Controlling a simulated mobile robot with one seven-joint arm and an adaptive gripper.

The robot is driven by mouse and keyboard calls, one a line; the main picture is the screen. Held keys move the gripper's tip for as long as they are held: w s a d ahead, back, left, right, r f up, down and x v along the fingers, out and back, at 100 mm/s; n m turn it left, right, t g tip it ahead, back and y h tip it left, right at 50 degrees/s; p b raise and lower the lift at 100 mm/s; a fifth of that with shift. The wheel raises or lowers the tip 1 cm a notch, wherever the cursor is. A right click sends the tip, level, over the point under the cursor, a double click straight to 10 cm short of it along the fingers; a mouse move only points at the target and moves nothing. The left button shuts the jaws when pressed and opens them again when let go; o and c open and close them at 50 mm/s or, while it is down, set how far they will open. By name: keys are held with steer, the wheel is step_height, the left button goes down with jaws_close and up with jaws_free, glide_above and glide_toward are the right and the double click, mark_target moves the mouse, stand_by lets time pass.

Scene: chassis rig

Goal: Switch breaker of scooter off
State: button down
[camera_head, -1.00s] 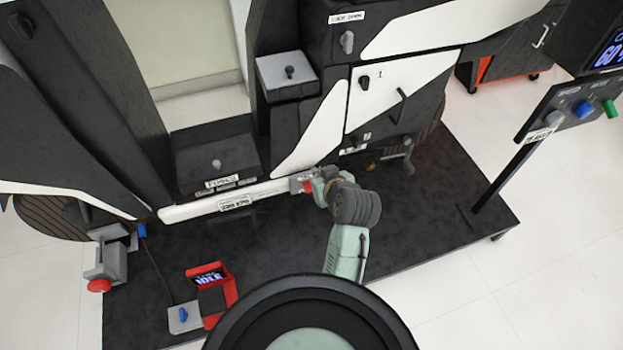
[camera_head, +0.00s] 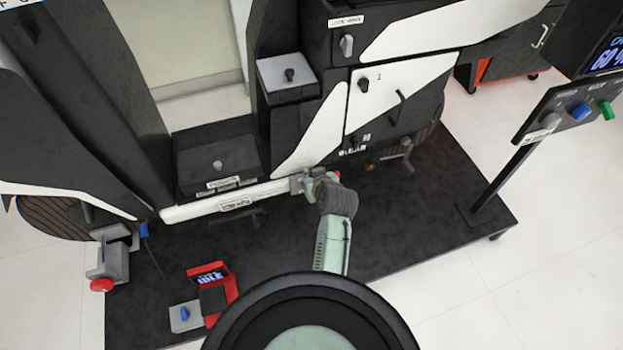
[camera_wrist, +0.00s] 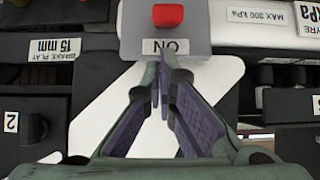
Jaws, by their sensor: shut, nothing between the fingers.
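The breaker is a grey box (camera_wrist: 195,40) with a red lever (camera_wrist: 168,16) at the top of the wrist view. Its ON label (camera_wrist: 165,47) reads upside down below the lever. My gripper (camera_wrist: 163,82) is shut and empty, its fingertips just below the label in the picture; I cannot tell whether they touch the box. In the head view the grey box (camera_head: 297,183) sits at the right end of the white rail. My gripper (camera_head: 316,182) is beside it and partly hides it. A red patch (camera_head: 336,175) shows right of the gripper.
The scooter's white rail (camera_head: 190,210) runs left of the breaker. A numbered panel with knobs (camera_head: 390,90) stands above right, and a small crank (camera_head: 406,148) sticks out to the right. A red IDLE display (camera_head: 232,285) stands front left.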

steer(key=shift+s+d+f, duration=0.1)
steer(key=shift+s+f, duration=0.2)
steer(key=shift+f, duration=0.35)
steer(key=shift+f, duration=0.1)
steer(key=shift+s+b, duration=0.15)
steer(key=shift+b, duration=0.4)
steer(key=shift+s+d+f+t+b, duration=0.15)
steer(key=shift+s+f+t+b, duration=0.1)
steer(key=shift+t+b, duration=0.45)
steer(key=shift+s+f, duration=0.1)
steer(key=shift+f, duration=0.05)
steer(key=shift+s+d+f+b, duration=0.25)
steer(key=shift+s+f+b, duration=0.5)
steer(key=shift+f+b, duration=0.25)
steer(key=shift+r, duration=0.2)
